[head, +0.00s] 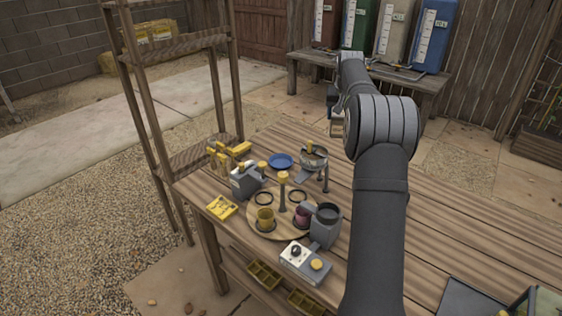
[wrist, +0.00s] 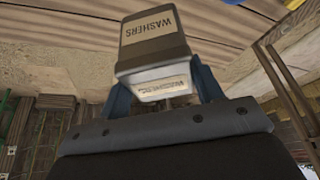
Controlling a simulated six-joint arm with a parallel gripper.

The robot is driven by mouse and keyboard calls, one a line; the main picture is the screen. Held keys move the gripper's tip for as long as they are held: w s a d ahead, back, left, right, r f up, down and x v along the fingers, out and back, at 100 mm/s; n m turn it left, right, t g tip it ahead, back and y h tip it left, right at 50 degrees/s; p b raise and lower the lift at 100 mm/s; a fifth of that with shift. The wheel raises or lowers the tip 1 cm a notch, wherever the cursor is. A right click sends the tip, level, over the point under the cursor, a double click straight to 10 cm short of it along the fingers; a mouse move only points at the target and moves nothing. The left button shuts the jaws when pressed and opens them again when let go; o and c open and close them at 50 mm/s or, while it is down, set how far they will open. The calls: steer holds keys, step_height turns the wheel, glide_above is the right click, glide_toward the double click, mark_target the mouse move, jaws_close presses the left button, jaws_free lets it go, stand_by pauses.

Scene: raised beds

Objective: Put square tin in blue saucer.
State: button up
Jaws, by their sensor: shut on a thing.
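The square tin (wrist: 155,35), grey with a cream label reading WASHERS, fills the top middle of the wrist view. My gripper (wrist: 164,88) is shut on it, with a blue finger on each side. In the head view my arm hides most of the gripper; a small tan and grey part, likely the tin (head: 337,126), shows at the arm's left edge, above the table. The blue saucer (head: 281,160) lies on the table's far left part, to the left of and below the gripper in the picture. It looks empty.
Near the saucer stand a grey pot on a stand (head: 314,158), a grey box-like device (head: 246,181) and yellow pieces (head: 228,152). A round wooden board (head: 283,222) with cups and rings is in front. A wooden shelf (head: 180,95) rises at left. The table's right is mostly clear.

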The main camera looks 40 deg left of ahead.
steer(key=s+a+f+n, duration=0.1)
steer(key=s+a, duration=0.3)
steer(key=a, duration=0.6)
steer(key=s+a+f+n, duration=0.2)
steer(key=s+a, duration=0.2)
steer(key=a, duration=0.5)
step_height(320, 180, down, 14)
steer(key=shift+f+g+y, duration=0.25)
steer(key=shift+g+y, duration=0.05)
steer(key=shift+y, duration=0.1)
steer(key=shift+w+f, duration=0.1)
steer(key=shift+f, duration=0.45)
steer(key=o, duration=1.2)
steer(key=shift+c, duration=0.2)
